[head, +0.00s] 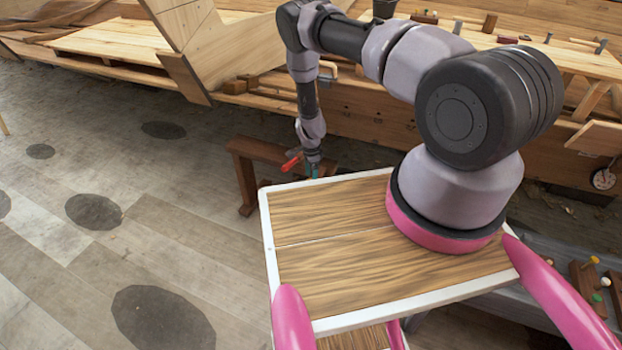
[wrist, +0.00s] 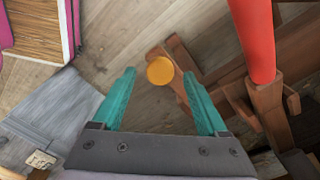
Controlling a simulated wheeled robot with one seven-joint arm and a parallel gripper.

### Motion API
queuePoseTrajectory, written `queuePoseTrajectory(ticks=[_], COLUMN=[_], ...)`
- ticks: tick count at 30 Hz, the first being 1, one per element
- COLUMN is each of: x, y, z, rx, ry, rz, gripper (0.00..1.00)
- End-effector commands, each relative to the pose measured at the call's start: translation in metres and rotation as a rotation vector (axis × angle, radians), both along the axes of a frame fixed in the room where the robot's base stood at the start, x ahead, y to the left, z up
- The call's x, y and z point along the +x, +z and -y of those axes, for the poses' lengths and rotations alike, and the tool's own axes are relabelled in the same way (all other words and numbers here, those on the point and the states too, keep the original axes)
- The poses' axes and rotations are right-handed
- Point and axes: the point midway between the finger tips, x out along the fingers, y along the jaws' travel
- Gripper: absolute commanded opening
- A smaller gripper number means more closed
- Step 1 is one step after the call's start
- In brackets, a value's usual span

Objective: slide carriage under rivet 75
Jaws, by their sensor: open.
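My gripper (head: 314,170) hangs beyond the far edge of my wooden deck, beside a low wooden stand (head: 247,172). In the wrist view its two teal fingers (wrist: 160,103) are spread apart with nothing held between them. A round orange-yellow knob (wrist: 160,71) shows just ahead of the gap between the fingertips. A red handle-like bar (wrist: 254,38) stands to the right of the fingers; a red piece also shows by the gripper in the head view (head: 291,163). I cannot tell which part is the carriage. No rivet number is readable.
The planked hull side (head: 360,118) runs behind the gripper. A workbench (head: 550,58) with pegs and tools is at the upper right. A grey surface with a small label plate (wrist: 41,159) is at the wrist view's lower left. Open floor (head: 150,225) lies to the left.

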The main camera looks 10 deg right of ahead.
Motion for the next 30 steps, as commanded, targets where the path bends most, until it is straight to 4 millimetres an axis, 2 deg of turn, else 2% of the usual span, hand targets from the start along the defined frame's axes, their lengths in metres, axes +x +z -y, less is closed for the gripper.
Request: queuePoseTrajectory(ticks=[5,14,18,20,30], x=[0.0002,0.0002,0.0002,0.0002,0.0002], y=[-0.0138,-0.0154,-0.0153,-0.0153,-0.0152], z=[0.0000,0.0000,0.0000,0.0000,0.0000], rx=[0.000,0.000,0.000,0.000,0.000], ry=[0.000,-0.001,0.000,0.000,0.000], rz=[0.001,0.000,0.000,0.000,0.000], gripper=[0.76,0.76,0.23,0.00,0.00])
